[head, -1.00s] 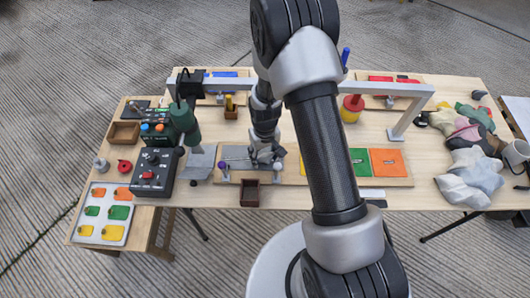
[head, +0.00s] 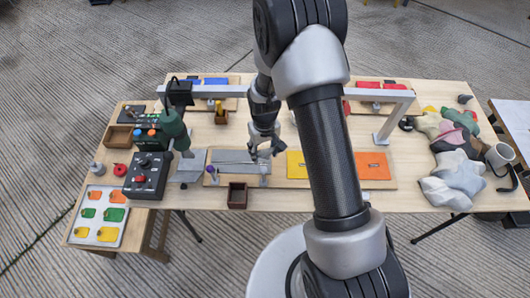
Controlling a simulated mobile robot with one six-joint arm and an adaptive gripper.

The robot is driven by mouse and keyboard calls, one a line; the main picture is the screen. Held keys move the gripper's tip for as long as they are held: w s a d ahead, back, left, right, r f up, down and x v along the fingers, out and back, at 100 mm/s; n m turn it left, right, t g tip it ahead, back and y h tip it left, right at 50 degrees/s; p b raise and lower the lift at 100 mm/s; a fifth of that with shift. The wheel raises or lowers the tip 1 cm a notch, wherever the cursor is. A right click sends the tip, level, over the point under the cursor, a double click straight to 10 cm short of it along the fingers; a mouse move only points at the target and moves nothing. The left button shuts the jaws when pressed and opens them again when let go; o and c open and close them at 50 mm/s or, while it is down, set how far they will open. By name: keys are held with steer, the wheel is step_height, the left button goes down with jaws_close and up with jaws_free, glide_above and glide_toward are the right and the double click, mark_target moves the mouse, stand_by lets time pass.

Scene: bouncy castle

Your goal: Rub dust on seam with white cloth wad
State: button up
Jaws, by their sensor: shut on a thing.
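A grey panel (head: 232,156) lies on the wooden board near the table's front edge. A thin line, perhaps the seam, runs along it; dust is too small to make out. A purple-topped clamp (head: 211,171) stands at its left end and another clamp (head: 265,171) at its right. My gripper (head: 264,155) points down over the panel's right end, just behind the right clamp. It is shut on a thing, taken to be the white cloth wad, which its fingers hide. I cannot tell whether it touches the panel.
A grey bar frame (head: 330,93) spans the table behind my gripper. Yellow (head: 298,165) and orange (head: 372,166) panels lie to the right. A brown box (head: 238,196) sits in front, a control box (head: 146,176) at left. Crumpled cloths (head: 455,178) and a mug (head: 500,154) stand at right.

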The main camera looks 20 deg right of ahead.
steer(key=shift+r+p, duration=0.55)
steer(key=shift+r, duration=0.65)
